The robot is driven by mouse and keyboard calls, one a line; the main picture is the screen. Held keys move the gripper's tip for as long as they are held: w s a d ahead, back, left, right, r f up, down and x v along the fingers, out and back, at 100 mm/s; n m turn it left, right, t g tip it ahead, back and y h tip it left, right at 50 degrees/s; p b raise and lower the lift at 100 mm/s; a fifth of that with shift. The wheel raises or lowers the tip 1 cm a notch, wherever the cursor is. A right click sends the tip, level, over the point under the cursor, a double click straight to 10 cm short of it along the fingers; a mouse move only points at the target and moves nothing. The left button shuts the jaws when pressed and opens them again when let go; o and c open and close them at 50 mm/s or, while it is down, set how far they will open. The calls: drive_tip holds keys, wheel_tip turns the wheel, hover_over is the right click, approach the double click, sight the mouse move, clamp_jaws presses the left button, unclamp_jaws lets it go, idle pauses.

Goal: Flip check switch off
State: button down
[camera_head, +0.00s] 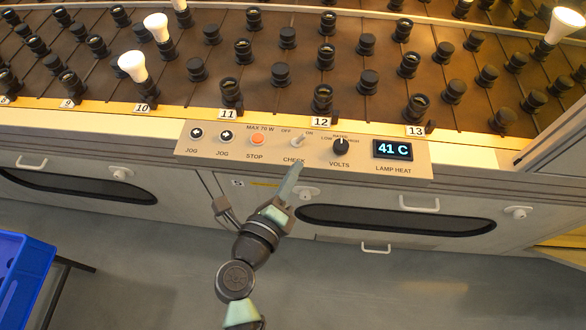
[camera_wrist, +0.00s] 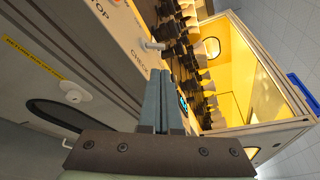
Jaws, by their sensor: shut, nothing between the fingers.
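The check switch (camera_head: 296,140) is a small pale toggle on the beige control panel, between the OFF and ON marks and above the word CHECK. Its lever seems to lean right, toward ON, but it is small. It also shows in the wrist view (camera_wrist: 153,46), just beyond my fingertips. My gripper (camera_head: 296,168) is shut and empty, its pale green fingers pointing up at the panel's lower edge beside the CHECK label. In the wrist view, the fingertips (camera_wrist: 160,73) appear close together, with a visible gap to the switch.
An orange STOP button (camera_head: 257,140) and two JOG buttons lie left of the switch. A black VOLTS knob (camera_head: 341,147) and a lamp heat display (camera_head: 393,149) reading 41 C lie right. Sockets and several bulbs fill the rack behind. A blue crate (camera_head: 22,275) stands lower left.

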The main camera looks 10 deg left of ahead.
sight(306, 153)
drive_tip(key=b+x, duration=0.1)
drive_tip(key=x, duration=0.6)
drive_tip(key=shift+w, duration=0.2)
